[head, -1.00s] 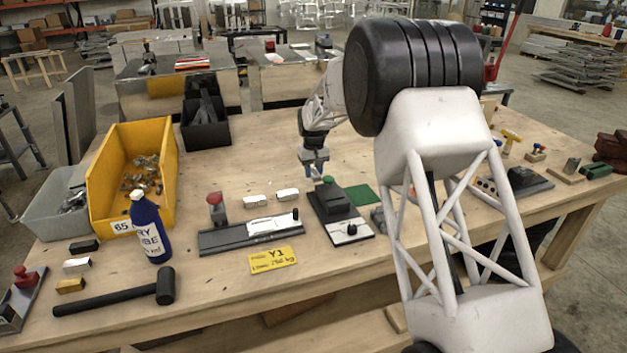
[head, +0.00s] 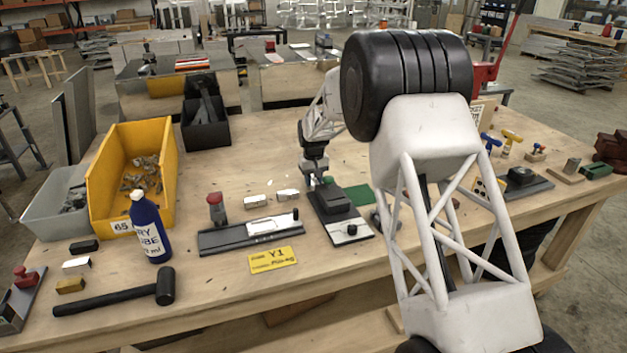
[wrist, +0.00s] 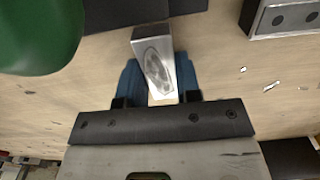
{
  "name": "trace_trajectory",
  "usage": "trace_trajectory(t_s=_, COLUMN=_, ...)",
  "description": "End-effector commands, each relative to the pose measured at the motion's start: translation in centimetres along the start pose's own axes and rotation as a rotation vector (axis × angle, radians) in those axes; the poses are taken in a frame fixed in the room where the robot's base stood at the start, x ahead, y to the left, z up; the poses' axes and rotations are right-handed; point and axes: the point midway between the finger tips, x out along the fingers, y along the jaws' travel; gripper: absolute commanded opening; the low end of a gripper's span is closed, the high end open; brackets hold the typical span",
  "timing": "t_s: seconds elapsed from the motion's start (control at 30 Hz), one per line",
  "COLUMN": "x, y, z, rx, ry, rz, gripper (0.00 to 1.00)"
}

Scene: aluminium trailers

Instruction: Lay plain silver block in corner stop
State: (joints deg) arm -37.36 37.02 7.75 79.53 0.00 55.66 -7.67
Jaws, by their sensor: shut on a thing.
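In the wrist view my gripper (wrist: 156,82) has its blue fingers shut on a silver block (wrist: 152,50), which shows a dark oval patch on its face. In the head view my gripper (head: 314,177) is low over the bench, at the far end of a dark fixture (head: 337,203) with a green knob (head: 328,181). The knob also shows large at the wrist view's upper left (wrist: 35,30), beside the held block. The held block is too small to make out in the head view. I cannot tell for certain which fixture is the corner stop.
Two silver blocks (head: 256,201) (head: 287,195) lie left of my gripper; one with dark holes (wrist: 285,18) shows in the wrist view. A grey fixture (head: 250,237) with a red knob (head: 214,198), a yellow tag (head: 273,260) and a green mat (head: 358,195) are near.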

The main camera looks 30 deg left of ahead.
Motion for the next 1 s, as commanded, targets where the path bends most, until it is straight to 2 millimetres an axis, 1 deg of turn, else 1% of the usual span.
trace_trajectory(t_s=0.17, x=0.3, y=0.0, z=0.0, rx=0.000, ry=0.000, rz=0.000, gripper=0.05)
trace_trajectory(t_s=0.2, x=0.3, y=0.0, z=0.0, rx=0.000, ry=0.000, rz=0.000, gripper=0.36)
trace_trajectory(t_s=0.33, x=0.3, y=0.0, z=0.0, rx=0.000, ry=0.000, rz=0.000, gripper=0.56)
trace_trajectory(t_s=0.73, x=0.0, y=0.0, z=0.0, rx=0.000, ry=0.000, rz=0.000, gripper=0.57)
trace_trajectory(t_s=0.87, x=-0.7, y=0.0, z=0.0, rx=0.000, ry=0.000, rz=0.000, gripper=0.57)
trace_trajectory(t_s=1.0, x=-2.1, y=0.0, z=0.0, rx=0.000, ry=0.001, rz=0.000, gripper=0.57)
